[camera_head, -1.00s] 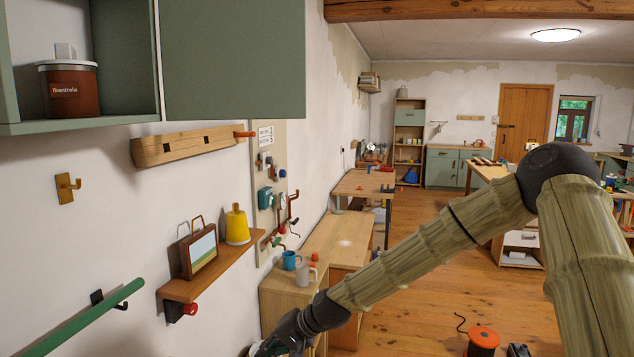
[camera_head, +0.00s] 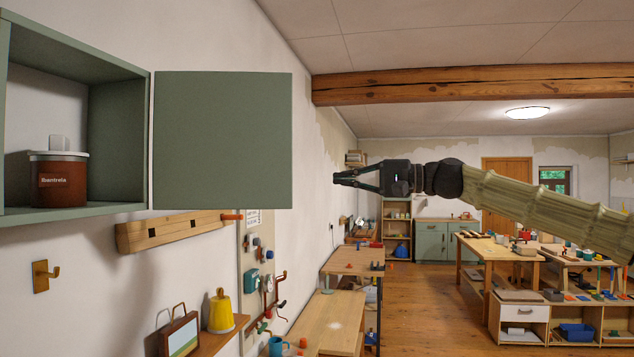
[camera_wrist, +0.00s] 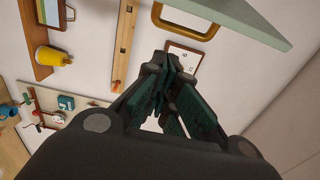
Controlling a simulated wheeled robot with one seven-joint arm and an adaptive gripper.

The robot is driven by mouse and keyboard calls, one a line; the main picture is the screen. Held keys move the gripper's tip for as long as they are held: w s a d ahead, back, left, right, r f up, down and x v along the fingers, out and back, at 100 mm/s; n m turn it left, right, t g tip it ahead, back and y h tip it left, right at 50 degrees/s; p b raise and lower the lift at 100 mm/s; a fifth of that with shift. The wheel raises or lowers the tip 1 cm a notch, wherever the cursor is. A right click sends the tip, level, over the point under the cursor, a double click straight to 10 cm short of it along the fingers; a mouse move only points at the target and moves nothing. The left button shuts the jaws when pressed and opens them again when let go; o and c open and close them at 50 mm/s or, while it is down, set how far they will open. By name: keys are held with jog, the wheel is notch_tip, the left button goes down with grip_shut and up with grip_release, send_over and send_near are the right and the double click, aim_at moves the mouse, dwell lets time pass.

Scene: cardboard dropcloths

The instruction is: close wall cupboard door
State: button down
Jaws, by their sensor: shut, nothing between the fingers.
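The wall cupboard (camera_head: 118,128) is a green box at the upper left in the head view, open at the front. A brown jar with a white lid (camera_head: 62,178) stands inside it. Its green door (camera_head: 222,140) stands wide open to the right of the box. My gripper (camera_head: 336,178) is shut and empty, to the right of the door's free edge, pointing left and apart from it in the picture.
A wooden rail (camera_head: 175,232) with an orange peg is on the wall below the door. A wooden beam (camera_head: 470,84) crosses the ceiling. The air around my gripper looks clear.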

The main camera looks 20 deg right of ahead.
jog(key=w+a+p, duration=0.2)
jog(key=a+p, duration=0.4)
jog(key=a, duration=0.3)
jog(key=shift+a, duration=0.3)
jog(key=shift+s, duration=0.15)
dwell(0.3)
jog(key=shift+f, duration=0.15)
